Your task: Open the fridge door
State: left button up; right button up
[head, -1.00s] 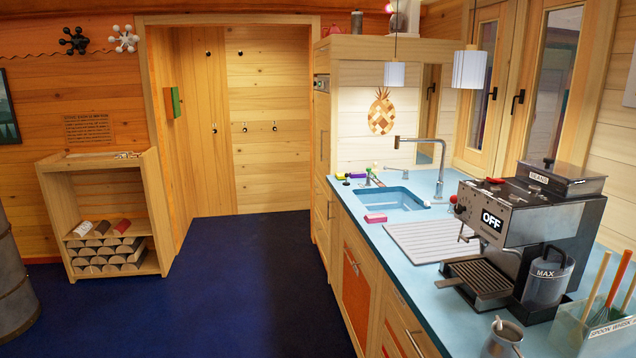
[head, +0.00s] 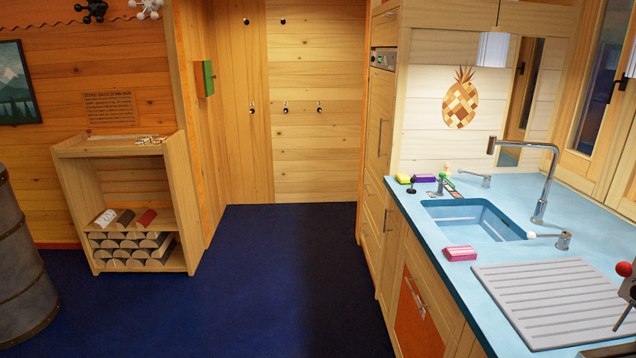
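A tall wood-panelled cabinet (head: 378,125) stands between the doorway and the counter in the head view. I cannot tell for sure whether the fridge is behind one of these panels. Neither of my grippers is in view.
A blue counter (head: 405,205) with a sink (head: 480,218) runs along the right. A log shelf (head: 130,205) and a barrel (head: 22,265) stand on the left. The dark blue floor (head: 270,280) between them is clear.

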aim_at(382, 82)
jog(key=i, duration=1.8)
jog(key=z, duration=0.05)
